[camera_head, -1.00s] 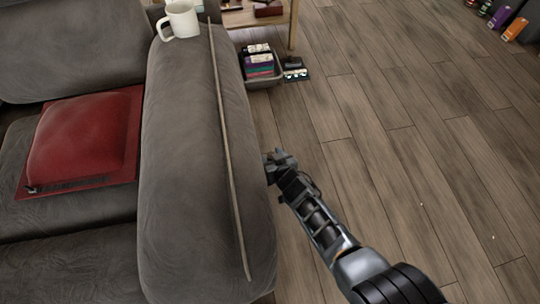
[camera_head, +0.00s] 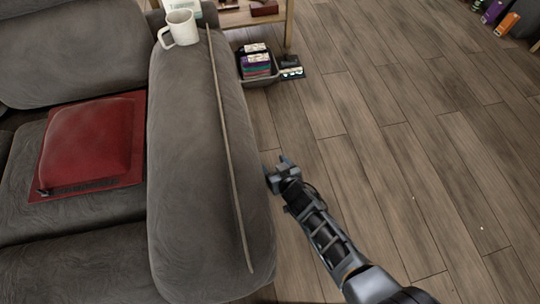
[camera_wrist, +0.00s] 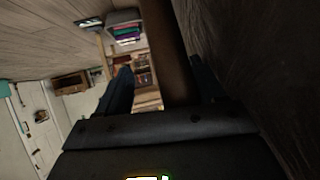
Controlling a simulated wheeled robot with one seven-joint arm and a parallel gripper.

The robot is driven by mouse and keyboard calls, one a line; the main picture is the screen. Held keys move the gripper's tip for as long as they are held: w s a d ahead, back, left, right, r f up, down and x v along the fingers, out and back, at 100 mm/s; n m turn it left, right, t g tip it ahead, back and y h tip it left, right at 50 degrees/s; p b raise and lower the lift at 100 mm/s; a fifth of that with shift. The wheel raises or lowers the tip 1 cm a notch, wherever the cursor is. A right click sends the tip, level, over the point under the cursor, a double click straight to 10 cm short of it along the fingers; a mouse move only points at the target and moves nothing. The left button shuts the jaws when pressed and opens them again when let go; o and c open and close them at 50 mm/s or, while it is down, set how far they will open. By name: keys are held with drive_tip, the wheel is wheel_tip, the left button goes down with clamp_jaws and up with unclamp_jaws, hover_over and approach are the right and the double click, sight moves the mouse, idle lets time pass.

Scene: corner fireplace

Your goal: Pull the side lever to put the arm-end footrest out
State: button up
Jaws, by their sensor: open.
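The grey sofa's arm (camera_head: 195,165) runs down the left-middle of the head view. My gripper (camera_head: 279,174) is at the outer right side of this arm, close against its edge. In the wrist view my gripper (camera_wrist: 163,70) is open, with one dark finger on each side of a brown bar (camera_wrist: 168,45). The bar looks like the side lever; whether the fingers touch it I cannot tell. In the head view no lever shows; the side face of the sofa arm is hidden from above. No footrest shows as put out.
A red cushion (camera_head: 90,140) is on the seat. A grey bin (camera_head: 262,80) stands on the floor beyond my gripper.

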drive_tip(key=shift+s+d+r+p, duration=0.2)
drive_tip(key=shift+s+d, duration=0.1)
drive_tip(key=shift+d, duration=0.1)
drive_tip(key=shift+s+d+r+p, duration=0.2)
drive_tip(key=shift+s+d, duration=0.1)
drive_tip(key=shift+d, duration=0.1)
drive_tip(key=shift+f, duration=0.1)
drive_tip(key=s+d+p, duration=0.3)
drive_tip(key=s, duration=0.4)
drive_tip(key=shift+s+d+p, duration=0.25)
drive_tip(key=shift+s+p, duration=0.05)
drive_tip(key=shift+c, duration=0.3)
idle(0.4)
